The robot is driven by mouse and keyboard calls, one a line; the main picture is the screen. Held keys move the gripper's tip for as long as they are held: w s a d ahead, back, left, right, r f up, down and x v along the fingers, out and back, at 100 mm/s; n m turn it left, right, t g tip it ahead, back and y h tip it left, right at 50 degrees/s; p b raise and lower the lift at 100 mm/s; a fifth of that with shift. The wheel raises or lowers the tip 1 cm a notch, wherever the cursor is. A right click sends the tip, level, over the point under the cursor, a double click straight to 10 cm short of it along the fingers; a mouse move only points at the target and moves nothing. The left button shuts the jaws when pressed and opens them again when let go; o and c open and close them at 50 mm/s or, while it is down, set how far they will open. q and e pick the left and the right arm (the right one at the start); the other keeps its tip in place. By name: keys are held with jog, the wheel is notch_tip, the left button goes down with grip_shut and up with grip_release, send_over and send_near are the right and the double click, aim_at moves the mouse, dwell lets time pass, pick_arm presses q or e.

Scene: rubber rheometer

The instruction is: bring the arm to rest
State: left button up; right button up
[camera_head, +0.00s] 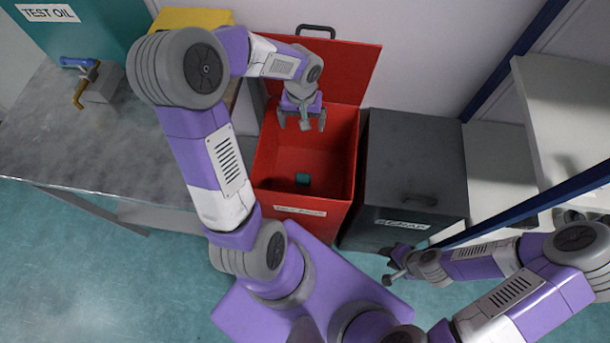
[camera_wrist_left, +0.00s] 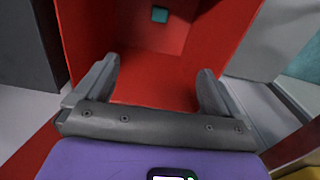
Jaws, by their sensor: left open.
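My left gripper (camera_head: 302,122) is open over the back part of a red bin (camera_head: 307,190) with its lid raised. Nothing is between its fingers. In the left wrist view, the open left gripper (camera_wrist_left: 155,90) points down into the bin, its two grey fingers wide apart. A small teal block (camera_head: 303,179) lies on the bin floor, apart from the gripper. The block also shows in the left wrist view (camera_wrist_left: 159,15). My right gripper (camera_head: 386,266) is low in front of a dark grey bin, its fingers apart with nothing seen between them.
The closed dark grey bin (camera_head: 410,155) stands right of the red bin. A grey bench (camera_head: 90,150) with a blue-handled tap (camera_head: 82,66) is at left. White shelves (camera_head: 560,110) with blue posts stand at right. Open teal floor (camera_head: 100,260) lies front left.

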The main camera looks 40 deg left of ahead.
pick_arm(q)
jog(key=shift+r+p, duration=0.45)
jog(key=shift+r, duration=1.55)
pick_arm(e)
jog(key=shift+r, duration=0.65)
